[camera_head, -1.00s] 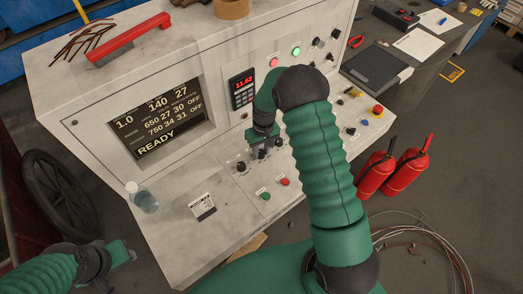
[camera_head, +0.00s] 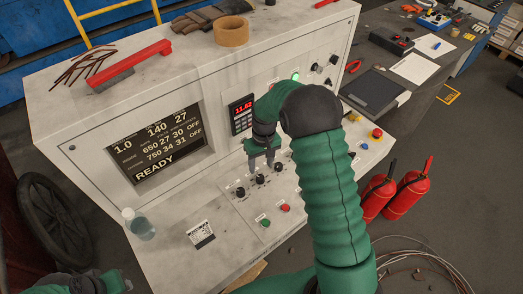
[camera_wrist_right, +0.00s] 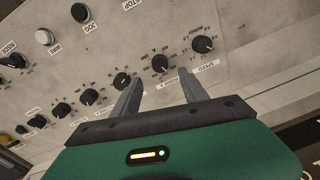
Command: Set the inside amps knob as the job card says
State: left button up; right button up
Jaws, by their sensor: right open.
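The right gripper (camera_head: 262,165) is open and empty above the sloped control panel (camera_head: 205,262). In the head view it is just behind a row of dark knobs (camera_head: 260,179). In the right wrist view, a black knob (camera_wrist_right: 160,64) shows beyond the gap between the fingertips (camera_wrist_right: 161,76), apart from them. More knobs lie to either side; one (camera_wrist_right: 203,44) is labelled SPEED. I cannot tell which is the inside amps knob. The left gripper (camera_head: 112,282) is partly cut off at the bottom left.
The screen (camera_head: 158,145) shows "650 27 30 OFF", "750 34 31 OFF" and "READY". Fire extinguishers (camera_head: 405,190) stand on the right.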

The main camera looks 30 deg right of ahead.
notch_tip(320, 180, up, 10)
jog(key=shift+d+b, duration=0.2)
jog(key=shift+b, duration=0.15)
